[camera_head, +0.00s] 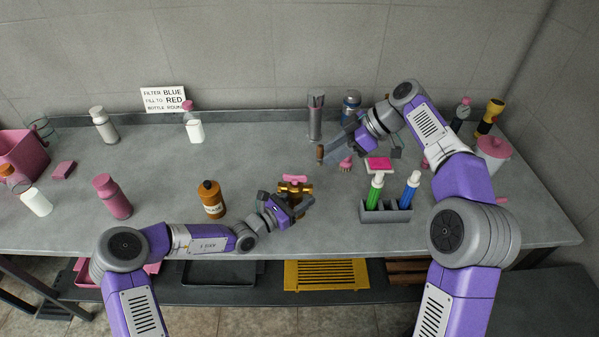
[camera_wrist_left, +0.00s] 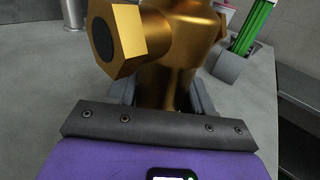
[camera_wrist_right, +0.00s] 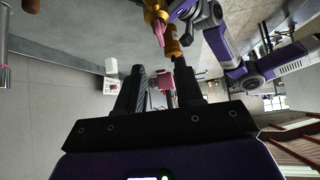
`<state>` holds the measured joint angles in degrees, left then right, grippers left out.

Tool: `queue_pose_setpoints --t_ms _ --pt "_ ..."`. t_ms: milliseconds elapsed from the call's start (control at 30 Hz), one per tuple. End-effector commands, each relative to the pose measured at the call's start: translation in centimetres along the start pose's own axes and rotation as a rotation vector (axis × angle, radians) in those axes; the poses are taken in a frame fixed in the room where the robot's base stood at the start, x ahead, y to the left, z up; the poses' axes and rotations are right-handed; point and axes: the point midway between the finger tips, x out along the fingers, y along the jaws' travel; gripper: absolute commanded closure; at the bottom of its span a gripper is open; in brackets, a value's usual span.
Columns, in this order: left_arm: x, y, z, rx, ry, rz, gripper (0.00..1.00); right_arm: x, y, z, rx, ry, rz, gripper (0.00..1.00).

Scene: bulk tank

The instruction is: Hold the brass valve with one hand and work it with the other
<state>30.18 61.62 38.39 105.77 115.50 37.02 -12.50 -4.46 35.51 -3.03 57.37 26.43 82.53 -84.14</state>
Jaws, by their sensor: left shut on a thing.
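The brass valve (camera_head: 296,188) stands at the middle front of the bench with a pink handle (camera_head: 294,178) on top. My left gripper (camera_head: 300,204) is shut on the valve's body. The valve fills the top of the left wrist view (camera_wrist_left: 178,45), where its hex end faces left and its lower part sits between my fingers. My right gripper (camera_head: 338,142) is open and empty, behind and to the right of the valve, above the bench. The valve and its pink handle (camera_wrist_right: 158,30) show at the top of the right wrist view, beyond the fingers.
A grey holder (camera_head: 386,214) with a green and a blue marker stands right of the valve. An amber bottle (camera_head: 211,199) stands to its left. A grey cylinder (camera_head: 315,120) stands at the back. A sign (camera_head: 164,99) is on the wall.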

Motion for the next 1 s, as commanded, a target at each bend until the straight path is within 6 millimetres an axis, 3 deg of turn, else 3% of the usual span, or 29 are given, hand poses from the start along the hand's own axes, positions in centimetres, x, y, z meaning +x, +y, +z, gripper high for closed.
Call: queue_pose_setpoints --t_ms 167,500,700,1000 --pt "0.0 0.0 0.0 0.000 -0.001 0.000 0.91 1.3 0.0 0.0 -0.024 0.002 -0.003 0.64" --pt "0.0 0.0 0.0 0.000 -0.001 0.000 0.91 8.0 -0.1 0.0 -0.021 0.001 -0.004 0.64" --pt "0.0 0.0 0.0 0.000 -0.001 0.000 0.91 10.8 0.0 0.0 -0.021 0.001 -0.002 0.64" --pt "0.0 0.0 0.0 0.000 0.000 0.000 0.91 11.9 0.0 0.0 -0.020 0.002 0.000 0.64"
